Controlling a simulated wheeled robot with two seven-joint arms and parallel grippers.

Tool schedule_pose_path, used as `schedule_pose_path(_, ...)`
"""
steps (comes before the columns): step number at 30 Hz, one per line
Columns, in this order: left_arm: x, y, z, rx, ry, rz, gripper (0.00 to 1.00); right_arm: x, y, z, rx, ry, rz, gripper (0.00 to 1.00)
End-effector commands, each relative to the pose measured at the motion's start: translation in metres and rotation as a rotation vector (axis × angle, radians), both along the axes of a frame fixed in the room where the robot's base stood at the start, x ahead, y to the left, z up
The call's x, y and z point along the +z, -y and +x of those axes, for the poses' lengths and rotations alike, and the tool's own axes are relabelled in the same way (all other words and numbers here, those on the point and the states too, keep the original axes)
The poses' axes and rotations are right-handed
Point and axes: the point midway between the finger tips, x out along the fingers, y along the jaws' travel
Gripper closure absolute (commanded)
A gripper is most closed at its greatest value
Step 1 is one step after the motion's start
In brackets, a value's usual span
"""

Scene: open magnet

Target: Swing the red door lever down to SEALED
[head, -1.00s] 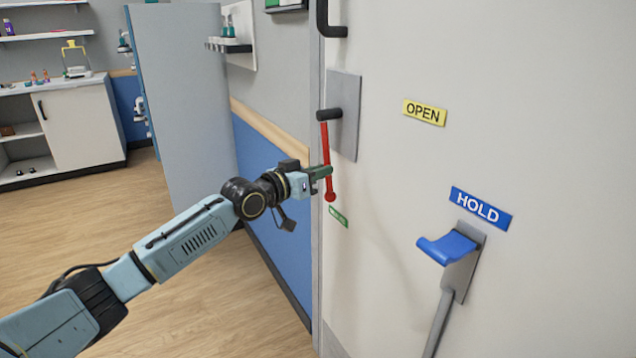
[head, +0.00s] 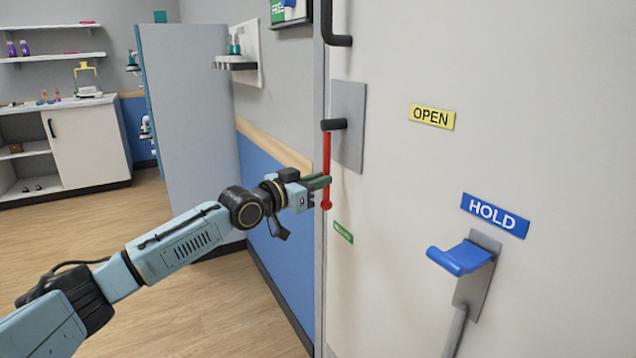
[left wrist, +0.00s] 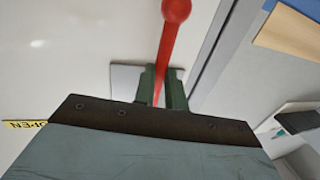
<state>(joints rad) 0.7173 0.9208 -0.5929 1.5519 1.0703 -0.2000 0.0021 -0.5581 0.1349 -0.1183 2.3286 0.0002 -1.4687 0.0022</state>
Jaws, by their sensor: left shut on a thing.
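The red door lever (head: 327,160) hangs down almost vertically from a black pivot on a grey plate (head: 349,125) on the pale door. Its round knob is at the lower end. My left gripper (head: 322,182) is shut on the lever a little above the knob. In the left wrist view, the lever (left wrist: 166,50) runs between the two green fingers (left wrist: 161,88), its knob toward the top. A small green label (head: 343,232) sits just below the lever; its text is too small to read. My right gripper is not in view.
The door has a yellow OPEN sign (head: 431,117), a blue HOLD sign (head: 495,216) and a blue handle (head: 460,258) at right. A black door pull (head: 335,30) is above the lever. A grey panel (head: 190,110) stands behind my left arm. Open floor lies at left.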

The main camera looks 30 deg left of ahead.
Motion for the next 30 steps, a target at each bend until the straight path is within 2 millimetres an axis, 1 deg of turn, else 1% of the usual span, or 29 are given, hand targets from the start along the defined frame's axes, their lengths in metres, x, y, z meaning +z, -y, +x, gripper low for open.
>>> schedule_pose_path(1,-0.004,-0.005,0.001,0.011,-0.006,0.012,1.00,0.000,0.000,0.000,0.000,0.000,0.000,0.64)
schedule_pose_path(8,-0.003,-0.006,0.001,0.013,-0.005,0.013,1.00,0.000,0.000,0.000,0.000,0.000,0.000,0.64)
schedule_pose_path(9,-0.002,-0.007,0.001,0.013,-0.004,0.014,0.85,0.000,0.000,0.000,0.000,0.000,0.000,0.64)
schedule_pose_path(12,-0.002,-0.006,0.001,0.012,-0.004,0.013,0.72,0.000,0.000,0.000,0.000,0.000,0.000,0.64)
schedule_pose_path(13,-0.002,-0.006,0.001,0.012,-0.003,0.012,0.70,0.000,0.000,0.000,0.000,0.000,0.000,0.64)
schedule_pose_path(23,0.000,-0.004,0.000,0.008,0.000,0.008,0.70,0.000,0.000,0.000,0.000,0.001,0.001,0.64)
schedule_pose_path(27,0.000,-0.006,-0.006,0.007,-0.001,0.006,0.70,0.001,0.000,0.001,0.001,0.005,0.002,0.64)
schedule_pose_path(28,0.000,-0.007,-0.008,0.008,-0.002,0.006,0.70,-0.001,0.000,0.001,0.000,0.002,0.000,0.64)
schedule_pose_path(30,-0.001,-0.010,-0.016,0.008,-0.002,0.008,0.70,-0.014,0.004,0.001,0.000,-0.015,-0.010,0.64)
